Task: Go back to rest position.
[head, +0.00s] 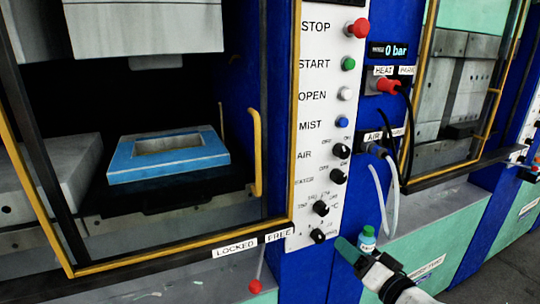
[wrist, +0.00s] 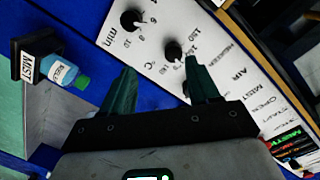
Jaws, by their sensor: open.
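My gripper (head: 362,252) is at the lower right of the head view, in front of the press's blue frame and below the control panel. In the wrist view, its two green fingers (wrist: 161,92) stand apart with nothing between them. The white control panel (head: 312,110) has a red STOP button, green START, white OPEN and blue MIST buttons, and several black knobs below. A small blue bottle (head: 367,240) with a green cap stands just behind my gripper. The bottle also shows at the left of the wrist view (wrist: 62,72), beside a black holder labelled MIST (wrist: 27,66).
The open press at left holds a blue frame-shaped mould (head: 125,174). A yellow handle (head: 256,150) is on its door edge. A lever with a red knob (head: 255,286) sits by the LOCKED/FREE label. Hoses (head: 392,190) hang right of the panel. A second press (head: 455,90) stands further right.

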